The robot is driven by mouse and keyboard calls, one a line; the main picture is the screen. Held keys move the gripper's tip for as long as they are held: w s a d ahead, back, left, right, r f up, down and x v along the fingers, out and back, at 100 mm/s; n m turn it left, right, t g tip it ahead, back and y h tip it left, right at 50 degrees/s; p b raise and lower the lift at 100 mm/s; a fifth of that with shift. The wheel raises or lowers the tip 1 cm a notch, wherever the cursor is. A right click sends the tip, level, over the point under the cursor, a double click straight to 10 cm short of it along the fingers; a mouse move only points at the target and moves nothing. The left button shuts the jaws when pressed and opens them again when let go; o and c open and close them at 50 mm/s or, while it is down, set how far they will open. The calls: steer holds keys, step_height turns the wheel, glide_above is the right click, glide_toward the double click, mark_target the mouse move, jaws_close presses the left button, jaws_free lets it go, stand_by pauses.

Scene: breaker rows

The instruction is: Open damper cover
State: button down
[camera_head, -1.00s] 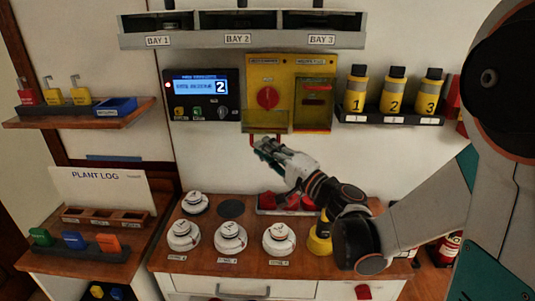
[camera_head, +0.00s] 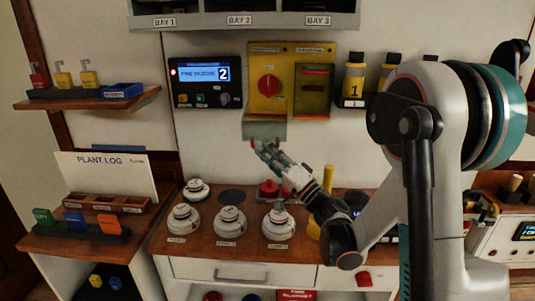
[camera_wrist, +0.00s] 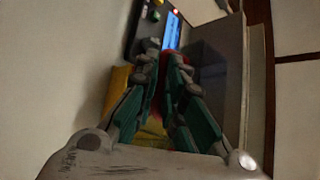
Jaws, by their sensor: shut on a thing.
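The yellow panel (camera_head: 257,68) with a red rotary knob (camera_head: 269,85) is on the wall. A grey flap (camera_head: 264,128), seemingly the damper cover, projects at its lower edge, with red handle ends below it. My gripper (camera_head: 262,150) is just under the flap, its fingers pointing up at the red handle. In the wrist view my gripper (camera_wrist: 167,58) is shut, with a red piece (camera_wrist: 162,72) between the fingers, seemingly the cover's handle. A dark grey plate (camera_wrist: 216,80) stands right of the fingers. The exact contact is small and partly hidden by the fingers.
A control unit with a lit screen (camera_head: 201,75) is left of the panel. A second yellow unit (camera_head: 313,88) and numbered yellow bottles (camera_head: 354,80) are right. White round detectors (camera_head: 229,221) stand on the counter below. My arm hides the right side.

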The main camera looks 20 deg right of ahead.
steer(key=shift+w+d, duration=0.25)
steer(key=c, duration=1.8)
jaws_free()
steer(key=shift+o, duration=0.6)
steer(key=shift+w+f, duration=0.1)
steer(key=shift+w, duration=0.05)
steer(key=v, duration=0.7)
steer(key=shift+s, duration=0.3)
steer(key=shift+a+f, duration=0.1)
steer(key=shift+a, duration=0.05)
